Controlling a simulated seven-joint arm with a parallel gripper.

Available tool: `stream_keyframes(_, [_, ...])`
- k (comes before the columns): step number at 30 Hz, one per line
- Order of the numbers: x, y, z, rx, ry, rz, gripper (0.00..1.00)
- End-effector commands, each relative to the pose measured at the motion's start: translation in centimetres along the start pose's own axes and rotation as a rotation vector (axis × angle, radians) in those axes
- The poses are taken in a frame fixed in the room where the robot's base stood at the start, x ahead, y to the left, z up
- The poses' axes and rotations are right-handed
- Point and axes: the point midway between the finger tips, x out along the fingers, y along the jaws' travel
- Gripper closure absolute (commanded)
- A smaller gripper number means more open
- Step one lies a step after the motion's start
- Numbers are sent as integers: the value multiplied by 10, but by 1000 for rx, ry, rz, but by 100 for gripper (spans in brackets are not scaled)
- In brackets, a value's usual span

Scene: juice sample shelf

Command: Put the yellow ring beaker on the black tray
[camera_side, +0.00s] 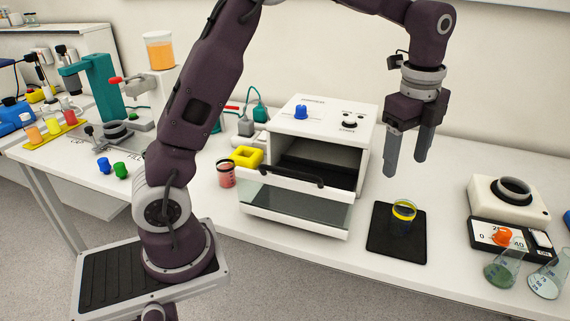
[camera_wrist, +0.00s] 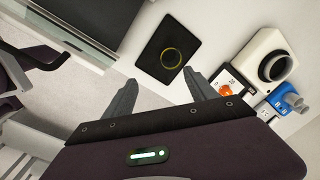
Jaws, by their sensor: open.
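The yellow ring beaker (camera_side: 403,213) is a small clear beaker with a yellow band near its rim. It stands upright on the black tray (camera_side: 385,245), a flat dark rectangle on the white bench. In the wrist view the yellow ring (camera_wrist: 171,58) shows from above, within the black tray (camera_wrist: 150,62). My gripper (camera_side: 405,168) is open and empty, fingers pointing down, above the bench and apart from the beaker. In the wrist view the two fingertips (camera_wrist: 162,85) are spread below the tray in the picture.
A white oven-like box (camera_side: 345,150) with its front door open stands left of the tray. A balance (camera_side: 510,240), a white device (camera_side: 508,200) and flasks (camera_side: 502,268) stand to the right. A beaker with red contents (camera_side: 226,175) stands left of the box.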

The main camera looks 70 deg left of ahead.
Motion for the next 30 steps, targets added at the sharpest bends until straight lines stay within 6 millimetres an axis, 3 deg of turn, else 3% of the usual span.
stream_keyframes(1, [-28,24,4,-124,3,-45,34])
stream_keyframes(3, [-59,64,11,-351,21,-108,34])
stream_keyframes(6, [-87,131,20,-694,79,-196,34])
stream_keyframes(9, [-91,196,28,-1023,168,-264,34])
stream_keyframes(13, [-76,252,33,-1330,279,-304,34])
stream_keyframes(18, [-63,276,35,-1482,341,-312,34])
stream_keyframes(30, [-63,276,35,-1486,341,-311,34])
